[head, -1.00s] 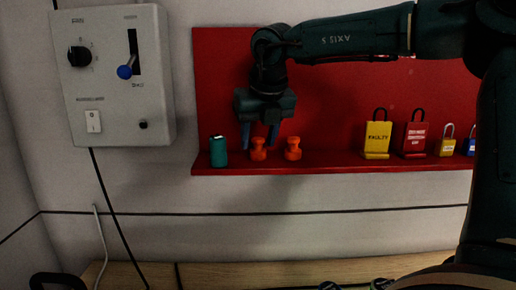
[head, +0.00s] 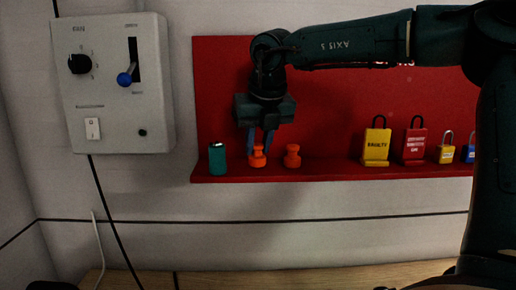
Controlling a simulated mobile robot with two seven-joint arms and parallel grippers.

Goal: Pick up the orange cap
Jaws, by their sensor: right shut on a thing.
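Two orange caps stand on the red shelf (head: 330,172). The left orange cap (head: 257,160) is between the fingers of my right gripper (head: 259,150), which points down from above and is shut on it. The fingers hide part of this cap. The other orange cap (head: 292,156) stands just to the right, apart from the fingers. My left gripper is not in view.
A teal cylinder (head: 217,160) stands close to the left of the held cap. A grey control box (head: 118,85) hangs on the wall at left.

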